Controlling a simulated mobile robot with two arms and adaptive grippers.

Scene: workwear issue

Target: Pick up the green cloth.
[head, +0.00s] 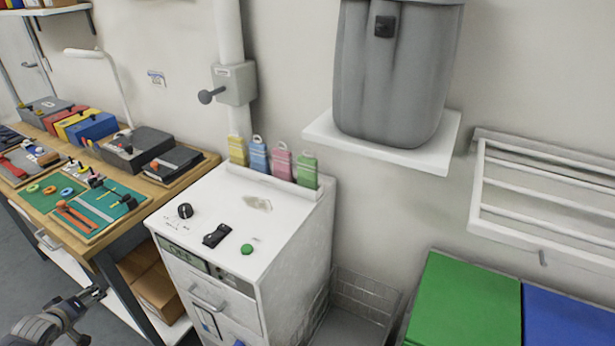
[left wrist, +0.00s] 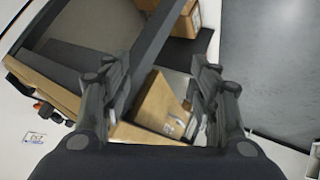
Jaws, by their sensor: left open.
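A green cloth (head: 307,171) with a pale loop on top stands at the right end of a row of coloured cloths, along the back edge of a white cabinet (head: 290,232). It is not visible in the left wrist view. My left gripper (head: 90,315) is low at the lower left of the head view, in front of the workbench, far from the cloth. In the left wrist view my left gripper (left wrist: 161,70) has its two fingers wide apart, with cardboard boxes seen beyond and nothing held. My right gripper is not in view.
Pink (head: 281,162), blue (head: 258,155) and yellow (head: 237,150) cloths stand left of the green one. A grey container on a white shelf (head: 430,157) hangs to the upper right. The workbench (head: 150,190) holds tool boxes. A green-lidded bin (head: 465,300) is lower right.

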